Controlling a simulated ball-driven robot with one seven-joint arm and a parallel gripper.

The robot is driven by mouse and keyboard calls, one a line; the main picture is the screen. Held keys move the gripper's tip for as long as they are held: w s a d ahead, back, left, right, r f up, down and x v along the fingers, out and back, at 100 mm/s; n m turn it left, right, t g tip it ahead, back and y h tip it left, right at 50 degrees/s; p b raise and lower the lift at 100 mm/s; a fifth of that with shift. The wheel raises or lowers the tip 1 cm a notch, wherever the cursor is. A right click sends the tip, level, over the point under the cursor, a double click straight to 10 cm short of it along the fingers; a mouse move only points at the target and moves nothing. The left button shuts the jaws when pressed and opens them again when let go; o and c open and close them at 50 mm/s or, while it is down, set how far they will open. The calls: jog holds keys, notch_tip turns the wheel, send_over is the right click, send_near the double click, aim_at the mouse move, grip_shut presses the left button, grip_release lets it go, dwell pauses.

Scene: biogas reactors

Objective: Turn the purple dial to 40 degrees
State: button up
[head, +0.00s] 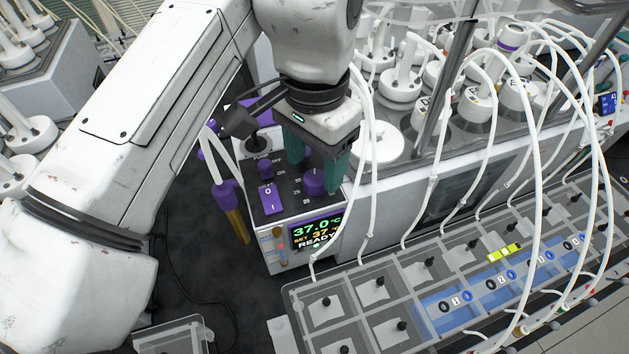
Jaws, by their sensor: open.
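The purple dial (314,183) sits on the dark top panel of the heater unit (332,210), with printed scale marks around it. My gripper (315,172) points down over the panel. Its two green fingers are apart, one on the left behind the dial and one on the right beside it. I cannot tell whether either finger touches the dial. The display (316,231) below the dial reads 37.0 °C, a set value of 37, and READY.
White tubes (371,170) pass close to the right of my gripper. Bottles stand in the bath behind, and a clear compartment tray (345,300) lies in front.

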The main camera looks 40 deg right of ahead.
aim_at(315, 182)
jog(key=shift+f+b, duration=0.85)
jog(key=shift+f, duration=0.55)
jog(key=shift+c, duration=0.2)
jog(key=c, duration=1)
jog(key=m, duration=0.5)
jog(key=o, duration=1)
jog(key=shift+o, duration=0.2)
